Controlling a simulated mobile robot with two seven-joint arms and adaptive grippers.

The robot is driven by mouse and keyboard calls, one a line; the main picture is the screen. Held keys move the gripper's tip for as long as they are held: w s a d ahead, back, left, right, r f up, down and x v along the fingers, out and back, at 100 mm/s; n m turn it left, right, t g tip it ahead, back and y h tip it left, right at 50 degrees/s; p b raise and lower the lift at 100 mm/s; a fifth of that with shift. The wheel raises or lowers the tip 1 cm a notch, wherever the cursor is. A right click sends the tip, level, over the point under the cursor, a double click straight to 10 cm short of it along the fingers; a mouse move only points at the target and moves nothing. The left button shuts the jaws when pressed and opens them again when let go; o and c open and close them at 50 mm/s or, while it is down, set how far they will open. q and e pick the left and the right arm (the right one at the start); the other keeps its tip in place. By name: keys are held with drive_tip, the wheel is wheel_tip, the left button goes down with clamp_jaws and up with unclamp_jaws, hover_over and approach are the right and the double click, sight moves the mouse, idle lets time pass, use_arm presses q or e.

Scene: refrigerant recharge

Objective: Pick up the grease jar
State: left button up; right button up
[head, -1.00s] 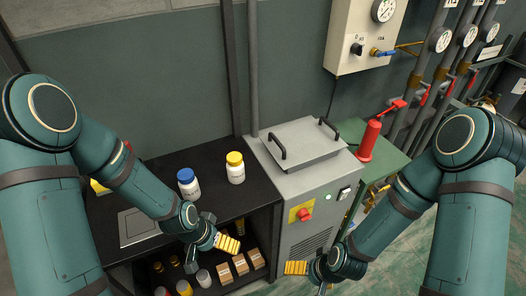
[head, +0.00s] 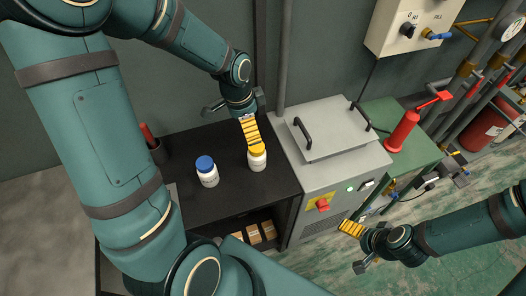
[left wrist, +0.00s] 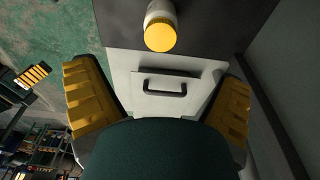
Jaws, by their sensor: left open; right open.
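A white jar with a yellow lid (head: 257,158) stands upright on the black bench top. A white jar with a blue lid (head: 207,171) stands left of it. Their labels are too small to read, so I cannot tell which holds grease. My left gripper (head: 253,138) is at the yellow-lidded jar, its fingers overlapping the lid's far side in the head view. In the left wrist view, its yellow fingers are spread wide and empty, with the yellow lid (left wrist: 160,35) ahead of them; contact is unclear. My right gripper (head: 351,229) is open and empty, right of the grey machine.
The grey machine (head: 325,165) with a handled lid stands just right of the jars. A red cylinder (head: 402,131) stands on the green table behind it. A dark cup (head: 156,150) is at the bench's back left. Boxes (head: 262,232) sit on the shelf below.

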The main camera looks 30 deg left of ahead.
sight(257, 146)
use_arm(q)
drive_tip(key=f, duration=0.2)
drive_tip(key=f+b, duration=0.1)
drive_tip(key=f, duration=0.4)
drive_tip(key=shift+w+d+f, duration=0.4)
drive_tip(key=shift+w+d+f+b, duration=0.1)
drive_tip(key=shift+w+f+b, duration=0.1)
drive_tip(key=shift+f, duration=0.65)
drive_tip(key=shift+w+d+f+b, duration=0.15)
drive_tip(key=shift+w+f, duration=0.05)
drive_tip(key=shift+f, duration=0.7)
drive_tip(key=shift+w+d+f+b, duration=0.1)
drive_tip(key=shift+w+f+b, duration=0.1)
drive_tip(key=shift+f, duration=0.65)
drive_tip(key=c, duration=1.5)
